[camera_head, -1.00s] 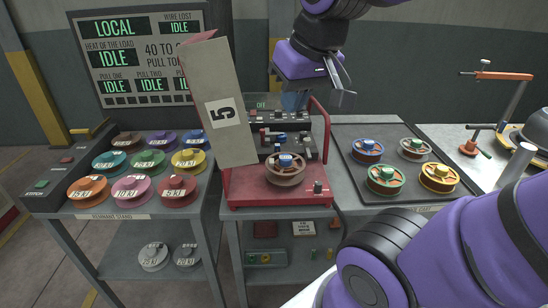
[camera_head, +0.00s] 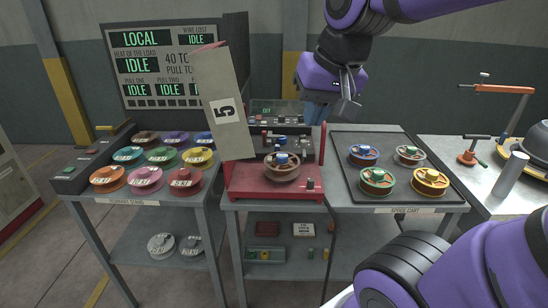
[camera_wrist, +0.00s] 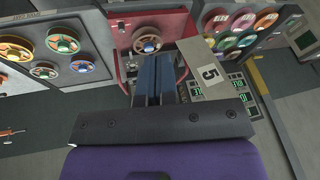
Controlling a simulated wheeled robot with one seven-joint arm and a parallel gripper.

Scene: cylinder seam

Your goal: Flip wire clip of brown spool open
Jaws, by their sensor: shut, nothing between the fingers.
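A brown spool (camera_head: 282,168) with a blue hub sits on the red machine (camera_head: 268,191) in the middle of the head view. It also shows at the top of the wrist view (camera_wrist: 147,40). Its wire clip is too small to make out. My gripper (camera_head: 347,110) hangs above and to the right of the spool, behind it over the back of the work area, apart from it. In the wrist view the two dark fingers (camera_wrist: 155,82) lie together with nothing between them.
A tilted panel marked 5 (camera_head: 222,105) stands at the machine's left. The spool cart's tray (camera_head: 392,199) on the right holds several spools. The rewinding stand (camera_head: 143,202) on the left holds several coloured spools. A dark display board (camera_head: 178,97) stands behind.

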